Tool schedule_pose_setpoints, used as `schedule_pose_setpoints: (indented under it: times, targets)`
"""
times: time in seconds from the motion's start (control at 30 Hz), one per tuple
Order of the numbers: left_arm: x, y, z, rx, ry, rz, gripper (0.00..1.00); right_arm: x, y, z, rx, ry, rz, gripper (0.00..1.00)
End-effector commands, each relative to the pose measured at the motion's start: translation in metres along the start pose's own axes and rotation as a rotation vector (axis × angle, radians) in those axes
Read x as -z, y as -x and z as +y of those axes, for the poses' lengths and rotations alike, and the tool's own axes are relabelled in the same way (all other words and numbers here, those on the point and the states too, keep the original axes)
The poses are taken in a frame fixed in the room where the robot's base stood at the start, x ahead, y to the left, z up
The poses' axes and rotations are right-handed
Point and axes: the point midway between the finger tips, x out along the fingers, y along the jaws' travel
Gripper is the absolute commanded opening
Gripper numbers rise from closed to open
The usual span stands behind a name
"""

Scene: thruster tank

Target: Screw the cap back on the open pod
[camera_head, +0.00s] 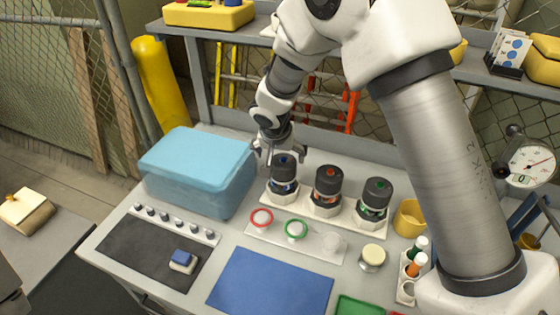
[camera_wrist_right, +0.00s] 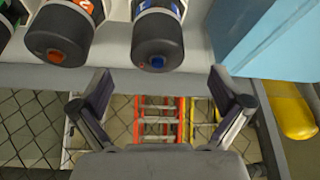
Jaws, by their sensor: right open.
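Three dark-topped pods stand in a row in pale bases: blue-marked (camera_head: 284,168), red-marked (camera_head: 327,184) and green-marked (camera_head: 375,194). Each shows a dark top with a coloured dot; I cannot tell which is open. A cream-topped round piece (camera_head: 373,256), which may be a loose cap, stands in front of the green-marked pod. My right gripper (camera_head: 271,150) is open and empty, just behind the blue-marked pod. In the right wrist view the gripper (camera_wrist_right: 160,88) has its fingers apart, with the blue-marked pod (camera_wrist_right: 158,42) ahead and the red-marked pod (camera_wrist_right: 62,34) beside it.
A pale tray (camera_head: 318,242) holds a red ring (camera_head: 261,217) and a green ring (camera_head: 296,229). A blue-lidded box (camera_head: 198,158) stands left of the pods. A blue mat (camera_head: 270,285), yellow cup (camera_head: 409,218) and tube rack (camera_head: 407,284) occupy the front and right.

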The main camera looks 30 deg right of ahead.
Motion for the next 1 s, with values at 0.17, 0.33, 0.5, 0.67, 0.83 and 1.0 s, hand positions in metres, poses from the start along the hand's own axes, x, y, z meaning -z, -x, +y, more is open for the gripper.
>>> schedule_pose_setpoints:
  times: [0.17,0.33,0.5,0.67,0.83,1.0]
  targets:
    - [0.0,0.004,0.0,0.0,-0.001,0.001,0.98,0.0,-0.031,0.001,-0.002,-0.002,-0.006,1.0]
    - [0.0,0.006,0.0,0.0,-0.001,0.001,0.98,0.0,-0.058,0.001,-0.001,-0.004,-0.005,1.0]
    - [0.0,0.006,0.0,0.0,-0.001,0.001,0.98,0.001,-0.067,0.0,0.0,-0.006,-0.003,1.0]
    - [0.0,0.005,0.0,0.0,-0.001,0.0,0.98,0.001,-0.067,0.0,0.0,-0.006,-0.003,1.0]
    - [0.0,0.005,0.0,0.0,0.0,0.001,0.98,0.001,-0.067,0.001,-0.001,-0.007,-0.003,0.43]
    - [0.0,0.005,0.0,0.0,0.0,0.0,0.98,0.0,-0.067,0.001,-0.001,-0.007,-0.003,0.55]
